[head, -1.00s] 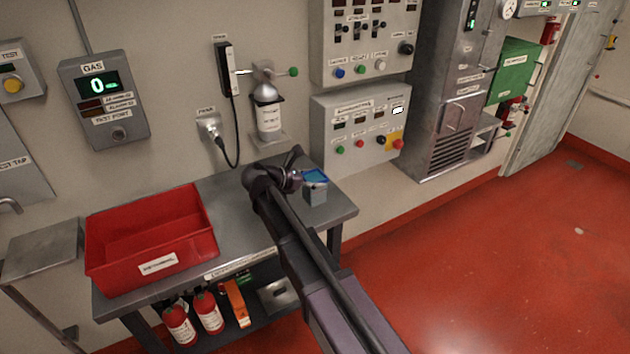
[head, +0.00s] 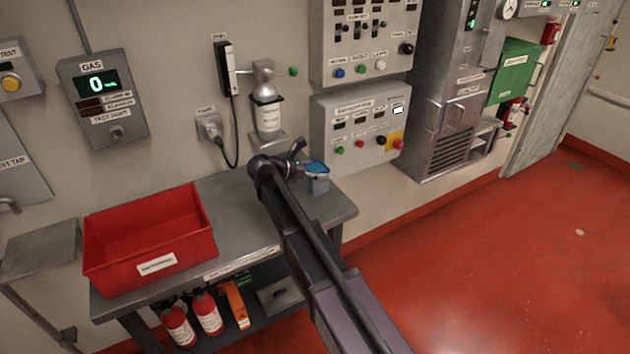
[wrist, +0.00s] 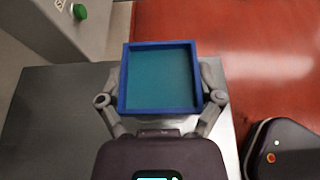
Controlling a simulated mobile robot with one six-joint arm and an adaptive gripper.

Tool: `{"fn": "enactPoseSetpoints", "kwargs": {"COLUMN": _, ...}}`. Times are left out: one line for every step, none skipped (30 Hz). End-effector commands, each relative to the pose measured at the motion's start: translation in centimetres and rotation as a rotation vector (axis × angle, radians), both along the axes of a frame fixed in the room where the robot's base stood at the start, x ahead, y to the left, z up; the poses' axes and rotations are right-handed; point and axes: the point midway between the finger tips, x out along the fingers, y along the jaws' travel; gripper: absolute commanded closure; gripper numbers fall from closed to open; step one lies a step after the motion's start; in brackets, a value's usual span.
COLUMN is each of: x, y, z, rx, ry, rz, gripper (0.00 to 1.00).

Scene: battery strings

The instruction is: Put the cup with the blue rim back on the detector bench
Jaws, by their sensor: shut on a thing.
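The cup with the blue rim (head: 316,168) is at the right end of the grey bench (head: 237,215), at the end of my arm. In the wrist view the square cup (wrist: 160,78) shows from above, with a blue rim and a teal inside that looks empty. My gripper (wrist: 160,103) is shut on it, one finger on each side. In the head view my gripper (head: 299,171) is partly hidden by my own arm. The cup's base is hidden in the wrist view, and I cannot tell whether it touches the bench top.
A red bin (head: 150,238) stands on the bench's left part. A bottle in a wall holder (head: 267,115) and a control box (head: 362,130) are behind the bench. Red extinguishers (head: 178,325) sit on the shelf below. The red floor (head: 480,270) at right is open.

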Motion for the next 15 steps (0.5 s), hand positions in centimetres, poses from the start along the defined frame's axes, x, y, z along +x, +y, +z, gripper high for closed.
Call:
{"fn": "enactPoseSetpoints", "kwargs": {"x": -0.2, "y": 0.0, "z": -1.1, "rx": 0.000, "ry": 0.000, "rz": 0.000, "gripper": 0.63}}
{"fn": "enactPoseSetpoints", "kwargs": {"x": -0.2, "y": 0.0, "z": -1.4, "rx": 0.000, "ry": 0.000, "rz": 0.000, "gripper": 0.63}}
{"fn": "enactPoseSetpoints", "kwargs": {"x": -0.2, "y": 0.0, "z": -1.8, "rx": 0.000, "ry": 0.000, "rz": 0.000, "gripper": 0.63}}
{"fn": "enactPoseSetpoints", "kwargs": {"x": -0.2, "y": -0.1, "z": -2.0, "rx": 0.000, "ry": 0.000, "rz": 0.000, "gripper": 0.63}}
{"fn": "enactPoseSetpoints", "kwargs": {"x": -0.2, "y": -0.1, "z": -2.3, "rx": 0.000, "ry": 0.000, "rz": 0.000, "gripper": 0.63}}
{"fn": "enactPoseSetpoints", "kwargs": {"x": -0.2, "y": -0.1, "z": -2.5, "rx": 0.000, "ry": 0.000, "rz": 0.000, "gripper": 0.63}}
{"fn": "enactPoseSetpoints", "kwargs": {"x": -0.2, "y": -0.1, "z": -2.7, "rx": 0.000, "ry": 0.000, "rz": -0.001, "gripper": 0.63}}
{"fn": "enactPoseSetpoints", "kwargs": {"x": -0.2, "y": -0.1, "z": -2.9, "rx": 0.000, "ry": 0.000, "rz": -0.001, "gripper": 0.63}}
{"fn": "enactPoseSetpoints", "kwargs": {"x": -0.2, "y": -0.1, "z": -3.0, "rx": 0.000, "ry": 0.000, "rz": -0.001, "gripper": 0.63}}
{"fn": "enactPoseSetpoints", "kwargs": {"x": -0.2, "y": -0.1, "z": -3.1, "rx": 0.000, "ry": 0.000, "rz": -0.001, "gripper": 0.63}}
{"fn": "enactPoseSetpoints", "kwargs": {"x": -0.2, "y": -0.1, "z": -3.1, "rx": 0.000, "ry": 0.000, "rz": -0.001, "gripper": 0.63}}
{"fn": "enactPoseSetpoints", "kwargs": {"x": -0.2, "y": -0.1, "z": -3.1, "rx": 0.000, "ry": 0.000, "rz": -0.001, "gripper": 0.63}}
{"fn": "enactPoseSetpoints", "kwargs": {"x": -0.2, "y": -0.1, "z": -3.1, "rx": 0.000, "ry": 0.000, "rz": -0.001, "gripper": 0.63}}
{"fn": "enactPoseSetpoints", "kwargs": {"x": -0.2, "y": -0.1, "z": -3.1, "rx": 0.000, "ry": 0.000, "rz": -0.001, "gripper": 0.63}}
{"fn": "enactPoseSetpoints", "kwargs": {"x": -0.2, "y": -0.1, "z": -3.1, "rx": 0.000, "ry": 0.000, "rz": -0.001, "gripper": 0.63}}
